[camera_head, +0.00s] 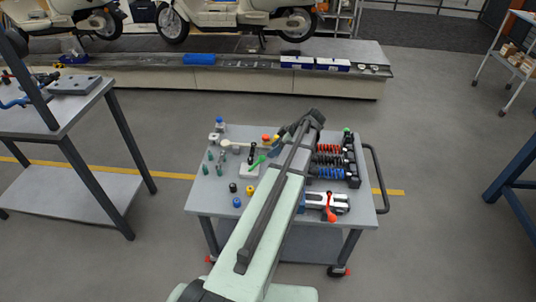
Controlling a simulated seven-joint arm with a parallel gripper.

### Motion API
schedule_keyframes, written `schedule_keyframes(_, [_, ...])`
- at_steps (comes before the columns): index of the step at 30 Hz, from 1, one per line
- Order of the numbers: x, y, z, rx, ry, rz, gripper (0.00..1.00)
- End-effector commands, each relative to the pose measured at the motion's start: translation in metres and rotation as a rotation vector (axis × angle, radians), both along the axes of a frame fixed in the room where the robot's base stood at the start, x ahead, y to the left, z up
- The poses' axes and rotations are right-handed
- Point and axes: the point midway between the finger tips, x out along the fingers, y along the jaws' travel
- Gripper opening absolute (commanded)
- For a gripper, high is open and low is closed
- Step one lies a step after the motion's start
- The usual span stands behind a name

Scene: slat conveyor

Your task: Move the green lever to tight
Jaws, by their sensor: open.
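The green lever (257,162) sits on a small pale base (248,170) near the middle of the grey cart top. It slants up to the right. Any "tight" mark is too small to read. My arm reaches in from the bottom over the cart and bends at its far end. My arm hides part of the cart top to the right of the lever.
Small knobs and pegs (250,190) stand around the lever on the cart (205,200). Red and blue coiled parts (330,173) and a red-handled device (330,205) lie to the right. Another table (75,115) is at left. A conveyor with scooters (150,80) runs behind.

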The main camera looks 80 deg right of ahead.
Motion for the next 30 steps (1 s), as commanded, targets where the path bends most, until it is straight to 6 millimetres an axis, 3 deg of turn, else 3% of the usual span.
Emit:
schedule_keyframes(7, [-0.012, 0.001, 0.014, 0.0, 0.001, 0.0, 0.56])
schedule_keyframes(22, [-0.013, 0.001, 0.015, 0.001, 0.0, 0.001, 0.56])
schedule_keyframes(27, [-0.011, 0.001, 0.015, 0.002, 0.002, 0.001, 0.56])
schedule_keyframes(30, [0.0, 0.002, 0.013, 0.012, 0.006, 0.007, 0.56])
